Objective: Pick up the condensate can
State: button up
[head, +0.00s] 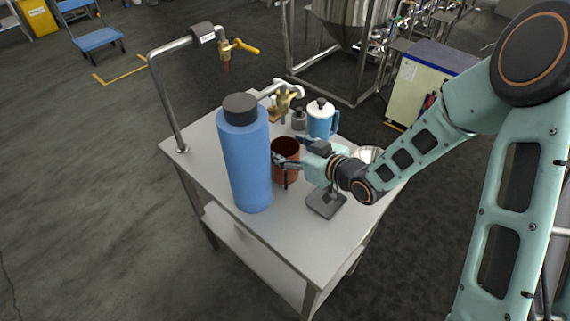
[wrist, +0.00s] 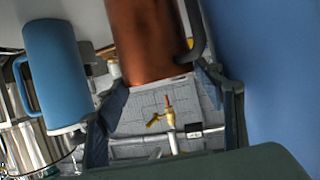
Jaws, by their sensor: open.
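The copper-brown can (head: 287,148), which I take as the condensate can, stands on the steel table with its open top up. No label on it is readable. In the wrist view the can (wrist: 147,40) has a dark handle on its right side. My gripper (head: 282,161) is at the can's near right side in the head view and hides part of its wall. In the wrist view my gripper (wrist: 163,82) is open, its fingers on either side of the can's lower visible end. I cannot tell whether either finger touches the can.
A tall blue bottle (head: 246,165) stands close left of the can. A blue lidded jug (head: 321,120), a small grey item (head: 299,120) and a brass valve (head: 285,100) are behind. A dark stand (head: 326,203) sits in front. A bent pipe (head: 165,95) rises at the table's left edge.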

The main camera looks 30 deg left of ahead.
jog(key=shift+x, duration=1.1)
jog(key=shift+r, duration=0.1)
jog(key=c, duration=1.5)
jog(key=shift+a+r, duration=0.1)
jog(key=shift+r, duration=0.05)
